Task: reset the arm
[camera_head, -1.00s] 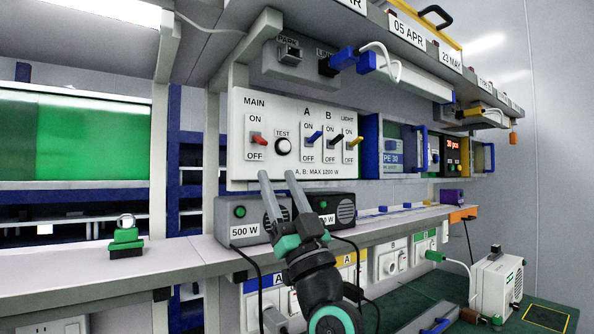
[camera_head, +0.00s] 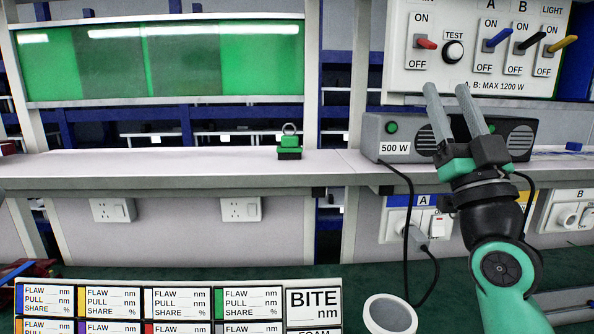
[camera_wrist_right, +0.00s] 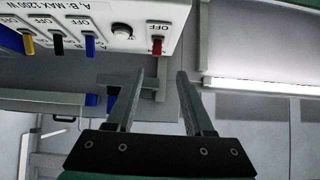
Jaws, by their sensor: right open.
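My right gripper (camera_head: 452,100) is open and empty in the head view. Its two grey fingers point up in front of the 500 W box (camera_head: 378,128), just below the white switch panel (camera_head: 470,85). In the right wrist view the fingers (camera_wrist_right: 156,90) stand apart with nothing between them. The red MAIN switch (camera_wrist_right: 157,46) shows beyond the fingertips there, apart from them. The blue A switch (camera_head: 498,39), black B switch (camera_head: 530,40) and yellow LIGHT switch (camera_head: 563,43) are on the same panel. My left gripper is not in view.
A green and black item with a ring (camera_head: 289,145) stands on the shelf (camera_head: 200,166). A black cable (camera_head: 408,215) hangs below the box. The shelf's left part is mostly clear.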

